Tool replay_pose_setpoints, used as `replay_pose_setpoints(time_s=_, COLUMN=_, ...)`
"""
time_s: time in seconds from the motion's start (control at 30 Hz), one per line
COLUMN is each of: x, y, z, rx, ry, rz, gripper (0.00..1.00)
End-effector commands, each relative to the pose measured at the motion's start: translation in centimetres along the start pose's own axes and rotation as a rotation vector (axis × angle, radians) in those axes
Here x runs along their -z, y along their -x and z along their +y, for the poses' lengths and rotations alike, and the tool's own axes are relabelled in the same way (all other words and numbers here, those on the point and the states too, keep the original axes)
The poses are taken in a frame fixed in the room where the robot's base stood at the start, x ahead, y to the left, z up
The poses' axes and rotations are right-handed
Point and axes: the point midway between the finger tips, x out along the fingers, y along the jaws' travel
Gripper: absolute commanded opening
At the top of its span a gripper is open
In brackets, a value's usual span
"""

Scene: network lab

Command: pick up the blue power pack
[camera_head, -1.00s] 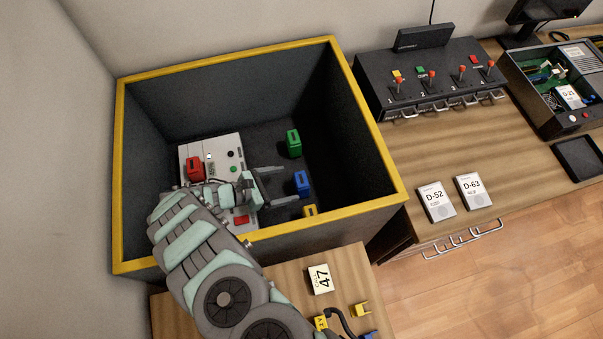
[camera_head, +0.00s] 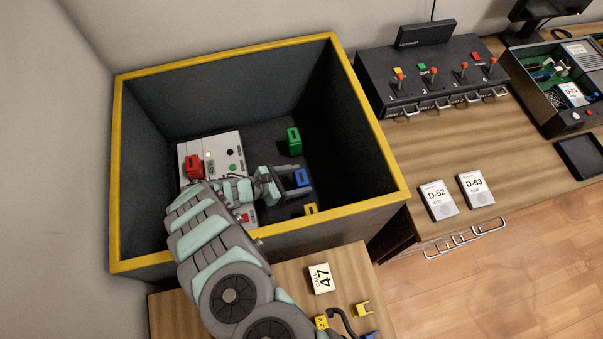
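The blue power pack (camera_head: 301,178) stands on the floor of the dark box, right of the white panel. My gripper (camera_head: 298,181) reaches into the box from the front left. Its two fingers are apart, one on the far side and one on the near side of the blue pack. I cannot tell whether they touch it. The green pack (camera_head: 294,141) stands behind it, and a yellow pack (camera_head: 311,208) is in front, partly hidden by the box rim. A red pack (camera_head: 194,167) sits on the white panel (camera_head: 228,145).
The box has a raised yellow rim (camera_head: 228,55) on all sides. Right of it, a bench carries a switch unit (camera_head: 430,82) and the D-52 (camera_head: 438,201) and D-63 (camera_head: 476,189) units. A card marked 47 (camera_head: 320,279) lies on the wooden surface in front.

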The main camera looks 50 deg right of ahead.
Motion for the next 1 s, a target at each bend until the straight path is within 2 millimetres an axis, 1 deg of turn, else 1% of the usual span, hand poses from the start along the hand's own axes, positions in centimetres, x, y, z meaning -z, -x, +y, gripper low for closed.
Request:
replay_pose_setpoints(time_s=0.03, x=0.01, y=0.0, z=-0.02, rx=0.001, ry=0.0, rz=0.0, gripper=0.6)
replay_pose_setpoints(time_s=0.07, x=0.01, y=0.0, z=-0.02, rx=0.001, ry=0.0, rz=0.0, gripper=0.57)
replay_pose_setpoints(time_s=0.73, x=0.02, y=0.0, z=-0.04, rx=0.001, ry=0.0, rz=0.0, gripper=0.03)
replay_pose_setpoints(time_s=1.0, x=-0.13, y=0.07, z=-0.01, rx=0.001, ry=0.0, rz=0.0, gripper=0.02)
